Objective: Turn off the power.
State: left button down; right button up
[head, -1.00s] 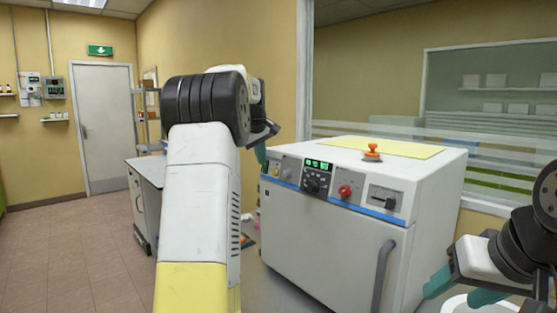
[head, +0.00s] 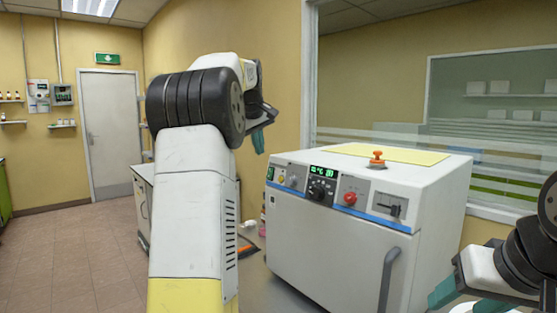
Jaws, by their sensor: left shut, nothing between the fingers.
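A white box-shaped machine (head: 330,246) stands right of centre with its front door shut. Its grey panel carries a lit green display (head: 322,172), a black dial (head: 321,190), a red knob (head: 350,198), a black lever-like switch (head: 395,210) at the right, and small controls at the left. My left gripper (head: 259,143) is shut and empty, just left of and above the panel's left end, apart from it in the picture. My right gripper (head: 460,295) is at the lower right with its teal fingers apart, partly cut off by the frame.
A yellow sheet (head: 420,156) and an orange-topped knob (head: 377,158) are on the machine's top. A vertical handle (head: 389,275) is on its door. A window wall stands behind. A door (head: 108,130) and open floor (head: 75,250) are at the left.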

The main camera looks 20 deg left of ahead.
pick_arm(q)
jog(key=v, duration=0.5)
jog(key=shift+w+d+r, duration=0.1)
jog(key=shift+w+r, duration=0.1)
jog(key=shift+r, duration=0.05)
